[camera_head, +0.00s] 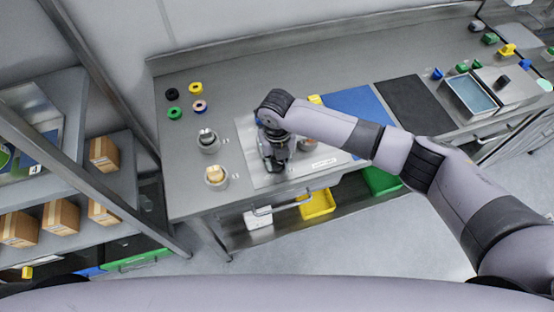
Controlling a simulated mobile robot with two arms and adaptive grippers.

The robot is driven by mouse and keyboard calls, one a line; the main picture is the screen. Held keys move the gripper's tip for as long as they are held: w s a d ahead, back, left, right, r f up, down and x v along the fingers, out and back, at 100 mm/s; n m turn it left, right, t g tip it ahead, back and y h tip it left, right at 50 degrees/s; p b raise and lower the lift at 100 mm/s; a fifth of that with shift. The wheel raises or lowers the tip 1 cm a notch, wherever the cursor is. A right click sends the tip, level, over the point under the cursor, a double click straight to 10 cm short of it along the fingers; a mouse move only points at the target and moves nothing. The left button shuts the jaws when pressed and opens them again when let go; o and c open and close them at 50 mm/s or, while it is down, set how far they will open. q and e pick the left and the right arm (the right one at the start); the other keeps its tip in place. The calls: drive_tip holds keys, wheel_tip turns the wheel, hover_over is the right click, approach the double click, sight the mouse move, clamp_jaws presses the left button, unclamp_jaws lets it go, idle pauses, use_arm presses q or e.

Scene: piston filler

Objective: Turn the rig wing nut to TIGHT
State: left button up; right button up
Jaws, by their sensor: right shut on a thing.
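My right gripper (274,163) points down over a pale rig plate (247,138) on the steel bench. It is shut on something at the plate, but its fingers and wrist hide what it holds. The wing nut and any TIGHT marking cannot be made out; the nut may be hidden under the gripper. A small white label lies on the plate to the right of the gripper. My left gripper is not in view.
Left of the plate stand two round holders (208,143) (215,177) and several coloured rings (196,88). Right of it lie a blue mat (352,104) and a dark mat (416,105), then a metal tray (470,97). A shelf with cardboard boxes (61,217) stands at left.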

clamp_jaws()
drive_tip(key=m+p, duration=0.1)
drive_tip(key=m, duration=0.2)
drive_tip(key=shift+r, duration=0.15)
drive_tip(key=shift+m+p, duration=1)
drive_tip(key=shift+m, duration=1.1)
drive_tip(key=o, duration=0.9)
unclamp_jaws()
